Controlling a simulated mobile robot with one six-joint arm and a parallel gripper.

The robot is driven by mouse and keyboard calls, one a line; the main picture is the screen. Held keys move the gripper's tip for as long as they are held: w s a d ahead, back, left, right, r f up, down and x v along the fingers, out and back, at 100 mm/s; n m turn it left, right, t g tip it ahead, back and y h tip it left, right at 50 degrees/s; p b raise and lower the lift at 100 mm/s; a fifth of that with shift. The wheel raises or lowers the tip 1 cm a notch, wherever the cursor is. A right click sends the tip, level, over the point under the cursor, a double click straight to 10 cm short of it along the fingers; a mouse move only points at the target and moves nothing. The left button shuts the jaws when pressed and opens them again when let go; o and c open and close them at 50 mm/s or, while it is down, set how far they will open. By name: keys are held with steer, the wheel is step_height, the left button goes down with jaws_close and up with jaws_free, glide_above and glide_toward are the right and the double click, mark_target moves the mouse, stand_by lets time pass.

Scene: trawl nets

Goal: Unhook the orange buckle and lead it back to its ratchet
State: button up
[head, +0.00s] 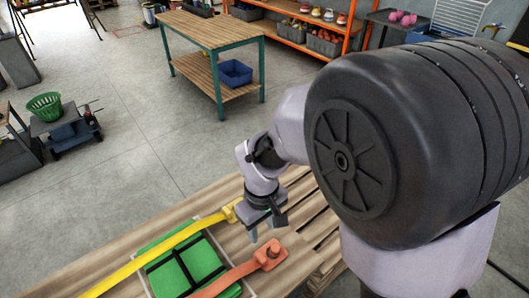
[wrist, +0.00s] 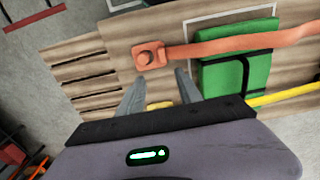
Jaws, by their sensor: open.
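The orange buckle (head: 270,255) sits flat at the end of an orange strap (head: 228,279), on the wooden pallet top (head: 130,255). In the wrist view the buckle (wrist: 149,55) lies just past my fingertips, with a round peg or knob at its middle. The strap (wrist: 235,44) runs right across a green bundle (wrist: 235,75). My gripper (head: 267,229) is open and empty above the pallet, beside the buckle and apart from it; in the wrist view its fingers (wrist: 158,84) are spread. I cannot make out the ratchet.
A yellow strap (head: 160,250) with a yellow end piece (head: 232,210) runs beside the orange one, close to my gripper. The green bundle (head: 185,268) with black bands lies between them. A workbench (head: 210,30) stands behind, with open floor between.

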mark_target(262, 256)
steer(key=f+b, duration=0.2)
steer(key=f, duration=0.3)
steer(key=f+b, duration=0.2)
steer(key=f, duration=0.4)
steer(key=f+b, duration=0.3)
steer(key=f, duration=0.3)
steer(key=shift+s+a, duration=0.2)
steer(key=shift+a, duration=0.05)
jaws_close()
steer(key=shift+w+d, duration=0.25)
steer(key=shift+d, duration=0.15)
steer(key=shift+r, duration=0.15)
steer(key=shift+r+p, duration=0.45)
steer(key=shift+r, duration=0.05)
